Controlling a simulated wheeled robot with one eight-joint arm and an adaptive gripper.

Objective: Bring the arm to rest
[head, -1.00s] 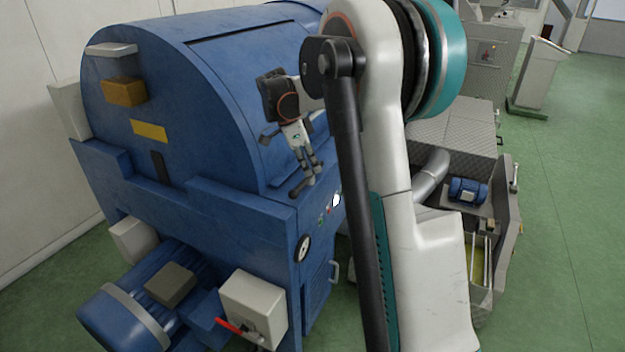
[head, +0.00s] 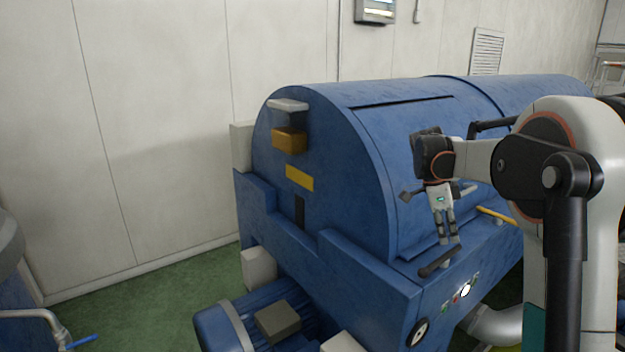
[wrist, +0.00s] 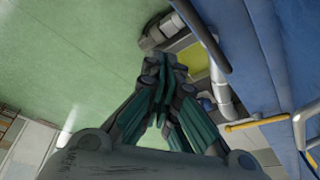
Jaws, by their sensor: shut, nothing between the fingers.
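My gripper (head: 450,241) hangs fingers down in the head view, in front of the blue drum machine's (head: 345,185) rounded side. Its fingers are together and hold nothing. The fingertips show just above a black handle (head: 437,264) on the machine; whether they touch it I cannot tell. In the wrist view my gripper's fingers (wrist: 165,65) converge, with green floor and parts of machinery beyond. My white arm is bent and stands at the right of the head view.
The blue machine fills the middle, with a blue motor (head: 240,325) at its lower front. A yellow bar (head: 496,215) sits right of my gripper. A pale pipe (head: 498,325) runs below the arm. Green floor (head: 150,305) is open at the lower left.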

